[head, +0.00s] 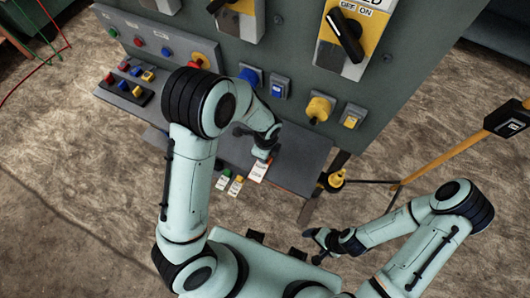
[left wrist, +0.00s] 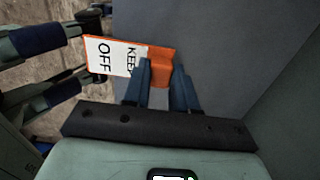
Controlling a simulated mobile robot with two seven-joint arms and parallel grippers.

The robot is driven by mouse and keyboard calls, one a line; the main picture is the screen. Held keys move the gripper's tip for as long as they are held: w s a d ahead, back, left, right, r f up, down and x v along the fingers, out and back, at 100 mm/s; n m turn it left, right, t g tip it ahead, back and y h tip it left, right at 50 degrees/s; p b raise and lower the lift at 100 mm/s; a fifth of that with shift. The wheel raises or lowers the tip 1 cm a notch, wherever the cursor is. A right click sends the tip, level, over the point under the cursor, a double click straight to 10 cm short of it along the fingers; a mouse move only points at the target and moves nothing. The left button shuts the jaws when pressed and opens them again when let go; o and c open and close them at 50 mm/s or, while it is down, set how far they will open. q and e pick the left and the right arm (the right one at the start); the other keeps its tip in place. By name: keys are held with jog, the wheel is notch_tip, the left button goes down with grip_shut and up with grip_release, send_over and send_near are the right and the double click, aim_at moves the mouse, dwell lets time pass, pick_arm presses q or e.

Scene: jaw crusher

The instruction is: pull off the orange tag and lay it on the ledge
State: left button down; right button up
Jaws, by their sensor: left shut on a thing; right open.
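My left gripper (head: 264,156) is over the grey ledge (head: 302,158) at the foot of the panel. It is shut on the orange tag (head: 258,171); the left wrist view shows the tag's orange end (left wrist: 162,66) between the fingertips. Its white face reads "KEEP OFF" and sticks out to the left, partly over the floor. I cannot tell whether the tag touches the ledge. My right gripper (head: 318,241) is open and empty, low in front of the ledge, near my body.
The panel above carries knobs and buttons. A button box (head: 125,88) sits at the left. The ledge's right part is clear. A yellow pole (head: 440,158) stands right.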

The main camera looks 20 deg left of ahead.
pick_arm(q)
jog(key=shift+f, duration=0.4)
pick_arm(e)
jog(key=shift+s+f, duration=0.3)
jog(key=shift+f, duration=0.05)
pick_arm(q)
jog(key=c, duration=0.8)
grip_release()
notch_tip(320, 180, up, 13)
jog(key=shift+d+r+p, duration=0.15)
jog(key=shift+r+p, duration=0.05)
jog(key=shift+p, duration=0.2)
pick_arm(e)
jog(key=shift+w+r, duration=0.7)
jog(key=shift+r, duration=0.2)
